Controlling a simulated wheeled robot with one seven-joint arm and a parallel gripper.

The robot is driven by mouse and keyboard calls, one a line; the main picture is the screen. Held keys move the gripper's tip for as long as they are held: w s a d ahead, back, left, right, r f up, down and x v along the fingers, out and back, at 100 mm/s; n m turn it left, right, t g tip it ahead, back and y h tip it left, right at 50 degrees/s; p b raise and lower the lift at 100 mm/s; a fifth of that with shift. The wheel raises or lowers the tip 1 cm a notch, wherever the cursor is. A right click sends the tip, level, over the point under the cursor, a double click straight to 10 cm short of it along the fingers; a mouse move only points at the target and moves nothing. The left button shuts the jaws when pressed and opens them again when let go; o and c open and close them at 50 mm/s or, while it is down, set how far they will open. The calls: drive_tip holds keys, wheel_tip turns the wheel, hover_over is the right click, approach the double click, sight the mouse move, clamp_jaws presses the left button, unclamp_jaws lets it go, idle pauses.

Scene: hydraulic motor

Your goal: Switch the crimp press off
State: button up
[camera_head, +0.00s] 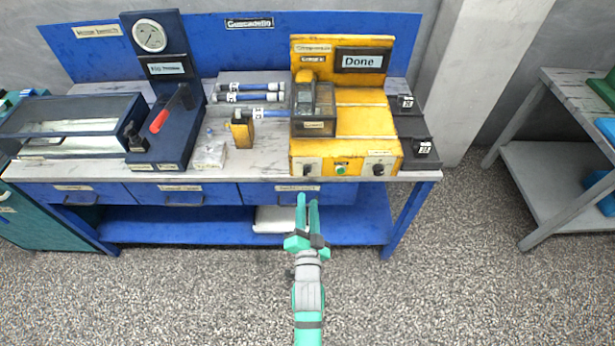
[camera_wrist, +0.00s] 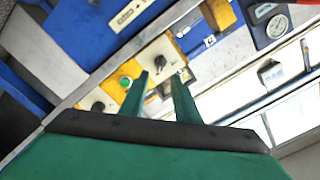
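The yellow crimp press (camera_head: 365,125) stands on the right part of the workbench. Its screen (camera_head: 360,61) reads "Done". On its front are a left black knob (camera_head: 306,168), a green button (camera_head: 341,169) and a right black knob (camera_head: 378,169). My gripper (camera_head: 307,200) is in front of the bench's drawer edge, below and apart from the press front. Its two green fingers are apart with nothing between them. In the wrist view, the green button (camera_wrist: 125,82) and a black knob (camera_wrist: 98,106) show left of the fingers, and another knob (camera_wrist: 159,62) lies just beyond them.
The blue workbench (camera_head: 220,191) has labelled drawers under its top. A dark pressure stand with a gauge (camera_head: 150,36) and a red-handled lever (camera_head: 160,121) stands to the left. Several hoses (camera_head: 250,98) lie between. Black blocks (camera_head: 423,148) sit right of the press. The floor in front is clear.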

sight(307, 174)
drive_tip(key=w, duration=1)
drive_tip(key=shift+w, duration=0.4)
clamp_jaws()
